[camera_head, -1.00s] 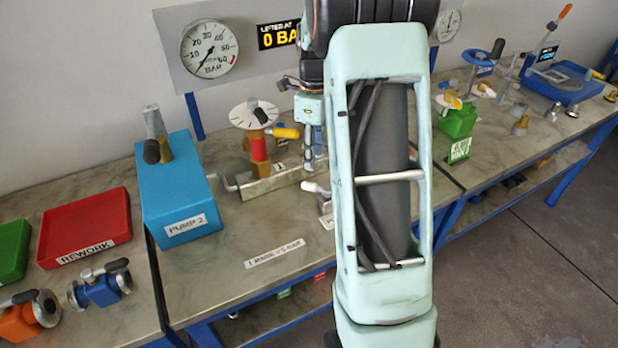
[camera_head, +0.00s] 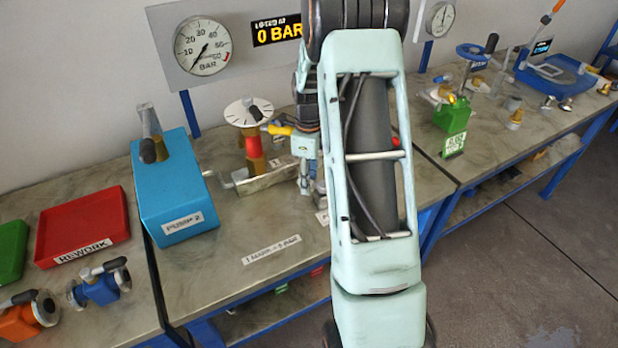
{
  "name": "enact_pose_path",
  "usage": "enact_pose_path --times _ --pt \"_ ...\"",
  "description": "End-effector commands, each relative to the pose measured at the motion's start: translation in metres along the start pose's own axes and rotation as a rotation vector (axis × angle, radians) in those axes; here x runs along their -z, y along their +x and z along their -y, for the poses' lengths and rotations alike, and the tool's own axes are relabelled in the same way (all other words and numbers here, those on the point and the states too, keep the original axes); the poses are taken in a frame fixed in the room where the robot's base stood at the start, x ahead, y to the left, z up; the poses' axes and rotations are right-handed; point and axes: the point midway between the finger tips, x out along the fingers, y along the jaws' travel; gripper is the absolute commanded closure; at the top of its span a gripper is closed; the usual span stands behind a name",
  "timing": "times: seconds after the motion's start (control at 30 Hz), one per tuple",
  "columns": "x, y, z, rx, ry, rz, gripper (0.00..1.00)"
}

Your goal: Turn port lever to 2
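A metal block (camera_head: 262,181) lies on the middle bench, with a bent grey handle (camera_head: 228,181) at its left end. A gold and red valve post (camera_head: 252,148) stands behind it, with a white dial disc (camera_head: 247,111) and black-tipped handle on top. A yellow-handled lever (camera_head: 281,130) sticks out to its right. My gripper (camera_head: 312,186) points down by the block's right end, where a pale-tipped lever is now hidden. I cannot tell which lever is the port lever, whether my gripper touches anything, or how far its fingers are apart.
A blue PUMP 2 box (camera_head: 172,190) stands left of the block. A pressure gauge (camera_head: 203,46) and a 0 BAR display (camera_head: 277,31) are behind. A red REWORK tray (camera_head: 84,227) is at far left. The bench front around the paper label (camera_head: 271,249) is clear.

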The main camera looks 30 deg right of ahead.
Motion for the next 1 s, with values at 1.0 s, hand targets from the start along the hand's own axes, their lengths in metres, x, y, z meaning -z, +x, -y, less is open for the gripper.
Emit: enact_pose_path --times 1.0 --pt "-0.0013 -0.0001 0.0050 0.002 0.103 0.000 1.00"
